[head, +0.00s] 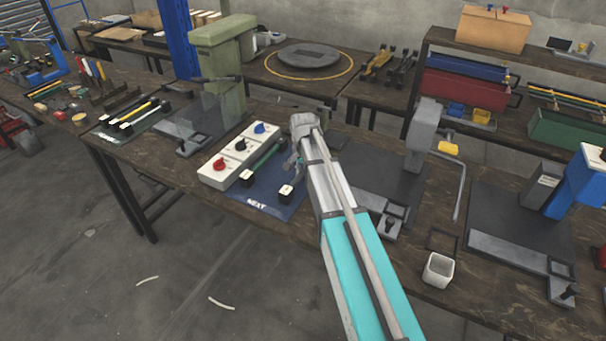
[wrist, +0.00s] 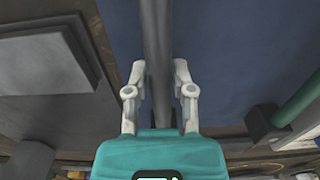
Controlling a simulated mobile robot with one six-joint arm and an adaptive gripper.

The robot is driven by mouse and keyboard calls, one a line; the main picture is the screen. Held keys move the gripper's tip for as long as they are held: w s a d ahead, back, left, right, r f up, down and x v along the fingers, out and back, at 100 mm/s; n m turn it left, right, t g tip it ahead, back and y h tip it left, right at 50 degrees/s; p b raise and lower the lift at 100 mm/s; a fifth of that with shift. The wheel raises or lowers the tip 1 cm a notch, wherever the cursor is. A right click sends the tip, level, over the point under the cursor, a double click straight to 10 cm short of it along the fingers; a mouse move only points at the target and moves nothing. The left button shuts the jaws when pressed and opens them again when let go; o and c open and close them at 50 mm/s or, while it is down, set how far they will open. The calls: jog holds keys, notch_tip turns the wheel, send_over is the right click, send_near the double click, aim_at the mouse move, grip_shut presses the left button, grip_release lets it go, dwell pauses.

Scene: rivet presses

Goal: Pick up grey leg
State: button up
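The grey leg shows in the wrist view (wrist: 156,35) as a grey rod running down from the top edge between my fingers. It lies over the blue mat (wrist: 225,50), which is marked NEXT in the head view (head: 262,205). My gripper (wrist: 159,72) is open, with one finger on each side of the rod and a small gap visible beside it. In the head view my gripper (head: 294,162) is low over the mat's right side and covers most of the leg; only its near end block (head: 286,190) shows clearly.
A green leg (head: 265,158) lies on the mat to the left. Beside it is a white control box (head: 238,152) with red, black and blue knobs. A press (head: 421,137) stands to the right of my arm. A small white cup (head: 437,270) sits near the front edge.

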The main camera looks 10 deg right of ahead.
grip_shut()
jog(key=shift+r, duration=0.1)
notch_tip(320, 180, up, 3)
jog(key=p, duration=0.3)
jog(key=shift+f, duration=0.2)
jog(key=s+r+p, duration=1)
jog(key=s, duration=0.4)
jog(key=shift+s+a, duration=0.1)
jog(key=shift+s, duration=0.1)
dwell(0.7)
